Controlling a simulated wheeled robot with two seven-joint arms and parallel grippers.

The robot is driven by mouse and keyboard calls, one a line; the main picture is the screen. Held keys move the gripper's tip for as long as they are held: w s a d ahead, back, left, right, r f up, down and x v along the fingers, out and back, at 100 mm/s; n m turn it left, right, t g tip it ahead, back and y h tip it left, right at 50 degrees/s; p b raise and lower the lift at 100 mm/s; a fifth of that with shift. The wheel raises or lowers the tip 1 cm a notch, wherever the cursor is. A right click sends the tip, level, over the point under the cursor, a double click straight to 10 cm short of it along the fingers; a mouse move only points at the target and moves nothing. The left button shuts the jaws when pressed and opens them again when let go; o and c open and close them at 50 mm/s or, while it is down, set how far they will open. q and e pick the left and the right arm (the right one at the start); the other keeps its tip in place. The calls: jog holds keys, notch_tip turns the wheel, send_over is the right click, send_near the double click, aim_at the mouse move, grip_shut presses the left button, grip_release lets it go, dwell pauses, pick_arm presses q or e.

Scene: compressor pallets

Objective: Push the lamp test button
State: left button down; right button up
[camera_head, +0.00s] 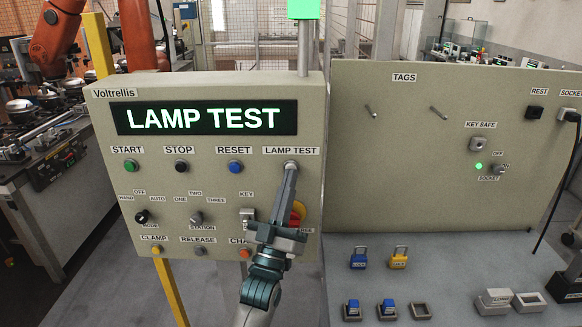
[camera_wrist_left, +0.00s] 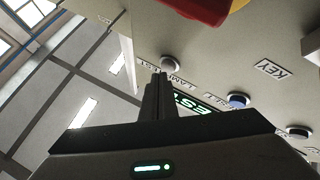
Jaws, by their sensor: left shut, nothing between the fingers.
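The lamp test button (camera_head: 291,163) is a small pale round button under the LAMP TEST label (camera_head: 291,151) at the right of the panel's top button row. My left gripper (camera_head: 290,172) is shut and empty, its fingertips at the button and partly covering it. In the left wrist view the fingertips (camera_wrist_left: 158,78) are right by the pale button (camera_wrist_left: 170,65); contact looks likely, but I cannot tell how far the button is pressed. The display (camera_head: 205,117) reads LAMP TEST in lit green letters. My right gripper is not in view.
Green start (camera_head: 130,166), black stop (camera_head: 181,166) and blue reset (camera_head: 235,167) buttons sit left of the lamp test button. A red and yellow knob (camera_head: 298,212) is just below, partly behind my gripper. A tag board (camera_head: 430,150) stands to the right, with padlocks on the shelf below.

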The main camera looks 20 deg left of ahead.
pick_arm(q)
jog(key=shift+s+d, duration=0.15)
jog(key=shift+s, duration=0.45)
jog(key=s+d+p, duration=0.1)
jog(key=s+p, duration=0.1)
jog(key=s, duration=0.3)
jog(key=shift+s+d, duration=0.3)
jog(key=shift+s, duration=0.1)
dwell(0.8)
